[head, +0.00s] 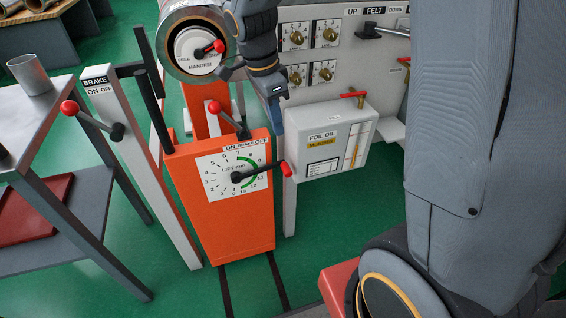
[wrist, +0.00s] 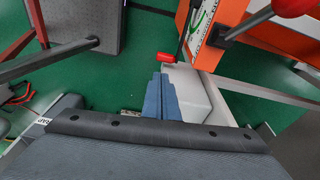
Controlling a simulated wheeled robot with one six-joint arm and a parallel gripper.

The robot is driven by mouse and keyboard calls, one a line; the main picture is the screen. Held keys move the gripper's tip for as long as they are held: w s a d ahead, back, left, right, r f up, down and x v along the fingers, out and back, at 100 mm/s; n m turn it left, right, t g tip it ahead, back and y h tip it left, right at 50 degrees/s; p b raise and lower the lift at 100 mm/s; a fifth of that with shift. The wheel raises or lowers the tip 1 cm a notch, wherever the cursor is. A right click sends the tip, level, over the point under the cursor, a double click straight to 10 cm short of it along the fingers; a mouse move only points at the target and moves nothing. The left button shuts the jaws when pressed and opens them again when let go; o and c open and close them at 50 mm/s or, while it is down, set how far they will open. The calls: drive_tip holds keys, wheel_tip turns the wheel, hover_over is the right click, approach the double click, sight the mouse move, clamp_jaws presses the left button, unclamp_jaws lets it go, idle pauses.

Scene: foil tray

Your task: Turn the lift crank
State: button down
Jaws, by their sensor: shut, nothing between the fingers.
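The lift crank is a black arm with a red grip (head: 286,170) on the dial (head: 215,183) of the orange lift box (head: 245,235). Its arm points right and slightly up from the hub, toward the 9–10 side of the dial. My gripper (head: 277,128) hangs above the red grip, its blue fingers shut and empty. In the wrist view the fingertips (wrist: 160,78) point at the red grip (wrist: 166,57), which appears just beyond them. I see no clear contact. The far side of the grip is hidden.
A red-knobbed brake lever (head: 214,106) stands on top of the lift box, close left of my gripper. The white foil oil box (head: 355,140) is close right. Another brake lever (head: 68,107) and a metal table (head: 60,125) stand left. Green floor is open in front.

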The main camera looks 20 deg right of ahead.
drive_tip(key=m, duration=0.1)
approach(288, 168)
drive_tip(key=f, duration=0.6)
drive_tip(key=shift+d+f, duration=0.1)
drive_tip(key=shift+d, duration=0.15)
drive_tip(key=shift+d+f+b, duration=0.25)
drive_tip(key=shift+f+b, duration=0.3)
drive_tip(key=shift+b, duration=0.1)
drive_tip(key=shift+d+f+b, duration=0.25)
drive_tip(key=shift+f+b, duration=0.3)
drive_tip(key=shift+b, duration=0.05)
drive_tip(key=shift+r, duration=0.2)
